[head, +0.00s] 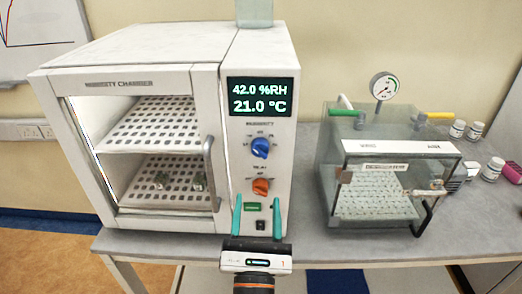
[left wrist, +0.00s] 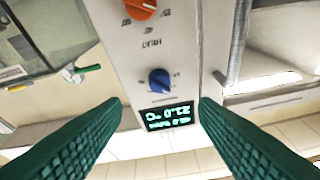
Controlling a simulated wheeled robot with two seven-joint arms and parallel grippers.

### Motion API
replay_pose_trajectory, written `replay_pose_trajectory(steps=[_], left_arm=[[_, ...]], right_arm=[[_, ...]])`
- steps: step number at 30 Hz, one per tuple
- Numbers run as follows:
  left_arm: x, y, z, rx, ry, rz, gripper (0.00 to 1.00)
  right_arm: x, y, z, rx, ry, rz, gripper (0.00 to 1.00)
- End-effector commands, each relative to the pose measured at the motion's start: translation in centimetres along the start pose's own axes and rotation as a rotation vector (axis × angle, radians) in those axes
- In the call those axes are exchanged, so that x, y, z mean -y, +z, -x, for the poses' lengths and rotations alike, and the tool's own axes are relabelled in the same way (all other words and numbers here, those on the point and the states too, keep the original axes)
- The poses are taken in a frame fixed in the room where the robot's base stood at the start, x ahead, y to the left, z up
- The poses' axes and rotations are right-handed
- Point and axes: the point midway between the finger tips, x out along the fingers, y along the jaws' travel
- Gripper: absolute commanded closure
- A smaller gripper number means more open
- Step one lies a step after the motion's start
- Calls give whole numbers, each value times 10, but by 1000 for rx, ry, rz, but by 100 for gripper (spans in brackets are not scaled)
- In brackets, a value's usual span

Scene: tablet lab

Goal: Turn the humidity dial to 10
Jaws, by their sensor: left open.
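The humidity chamber (head: 160,55) stands on the bench with a control panel on its right side. The blue humidity dial (head: 260,148) sits on that panel under the display (head: 260,97), which reads 42.0 %RH and 21.0 °C. In the left wrist view the panel is upside down, with the blue dial (left wrist: 159,80) near the middle and the display (left wrist: 170,116) below it. My left gripper (head: 257,204) is open and empty, below the blue dial in the head view. In the left wrist view its fingertips (left wrist: 162,103) are spread wide, apart from the dial. My right gripper is not in view.
The chamber's door handle (head: 209,170) is left of the panel. A glass desiccator box (head: 400,160) with a gauge (head: 384,86) stands to the right.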

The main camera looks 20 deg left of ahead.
Motion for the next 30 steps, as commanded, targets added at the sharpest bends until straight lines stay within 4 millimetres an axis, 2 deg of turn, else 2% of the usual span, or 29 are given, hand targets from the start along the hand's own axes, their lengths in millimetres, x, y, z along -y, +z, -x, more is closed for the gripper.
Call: replay_pose_trajectory(steps=[4,9,15,21,29,30], left_arm=[[1,-4,-30,-3,-1,-2,45],[0,-4,-65,-3,0,-1,45],[0,-2,-95,0,1,0,45],[0,0,-107,2,3,2,45],[0,1,-107,2,3,2,45],[0,1,-107,2,3,2,52]], right_arm=[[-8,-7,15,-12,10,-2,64],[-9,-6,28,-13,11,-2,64],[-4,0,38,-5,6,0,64],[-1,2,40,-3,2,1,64],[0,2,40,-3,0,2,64],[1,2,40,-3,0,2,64]])
